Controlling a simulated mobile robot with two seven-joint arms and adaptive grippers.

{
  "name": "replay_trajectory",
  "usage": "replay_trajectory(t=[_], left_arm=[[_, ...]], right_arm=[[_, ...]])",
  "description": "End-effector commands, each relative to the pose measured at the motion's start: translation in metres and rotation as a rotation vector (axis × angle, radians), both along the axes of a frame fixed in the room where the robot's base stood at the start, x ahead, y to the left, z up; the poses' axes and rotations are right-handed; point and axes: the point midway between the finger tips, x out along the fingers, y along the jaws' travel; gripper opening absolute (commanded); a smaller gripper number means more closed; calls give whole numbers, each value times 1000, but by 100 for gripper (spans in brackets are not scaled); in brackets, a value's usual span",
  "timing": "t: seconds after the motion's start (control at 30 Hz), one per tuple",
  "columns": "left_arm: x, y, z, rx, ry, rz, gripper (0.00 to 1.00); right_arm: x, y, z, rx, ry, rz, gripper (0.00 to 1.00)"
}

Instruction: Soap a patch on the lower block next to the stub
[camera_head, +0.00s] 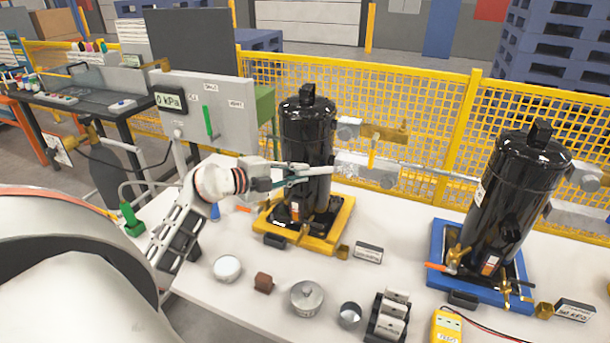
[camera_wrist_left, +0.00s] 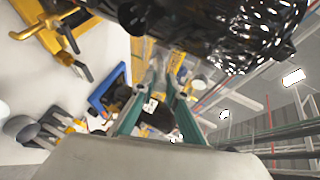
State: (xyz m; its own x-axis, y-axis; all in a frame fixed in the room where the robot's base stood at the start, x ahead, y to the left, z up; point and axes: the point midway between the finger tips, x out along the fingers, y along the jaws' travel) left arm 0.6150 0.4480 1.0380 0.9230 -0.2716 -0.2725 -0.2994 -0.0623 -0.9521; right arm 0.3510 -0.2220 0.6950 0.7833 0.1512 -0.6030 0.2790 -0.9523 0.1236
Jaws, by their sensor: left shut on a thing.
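The lower block (camera_head: 365,170) is a pale grey metal body behind the left black cylinder (camera_head: 306,145), which partly hides it. A small upright brass stub (camera_head: 372,156) stands on or just behind it. The upper grey block (camera_head: 348,130) is above, with a brass fitting (camera_head: 385,133) to its right. My left gripper (camera_head: 312,171) reaches across the front of the left cylinder, its teal fingers shut on a slim pale tool (camera_head: 346,171) whose tip points right toward the lower block. I cannot tell whether the tip touches it. My right gripper is not in view.
A second black cylinder (camera_head: 513,205) stands tilted in a blue frame (camera_head: 437,270). On the white table are a white round dish (camera_head: 227,268), a brown cube (camera_head: 263,282), a lidded pot (camera_head: 306,297) and a metal cup (camera_head: 350,315). Yellow mesh fence (camera_head: 430,112) closes the back.

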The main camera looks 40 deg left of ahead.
Motion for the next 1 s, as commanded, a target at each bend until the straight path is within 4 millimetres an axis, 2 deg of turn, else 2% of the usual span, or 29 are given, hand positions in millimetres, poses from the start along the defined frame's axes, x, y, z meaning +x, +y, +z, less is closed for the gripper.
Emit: replay_trajectory(t=[0.2, 0.57, 1.0], left_arm=[[-4, 12, 0, 1, 1, 1, 0], [-6, 11, -1, -1, 1, -1, 0], [-44, 2, -1, -1, 1, -2, 0]], right_arm=[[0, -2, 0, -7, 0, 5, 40], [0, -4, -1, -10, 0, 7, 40], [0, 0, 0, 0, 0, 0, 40]])
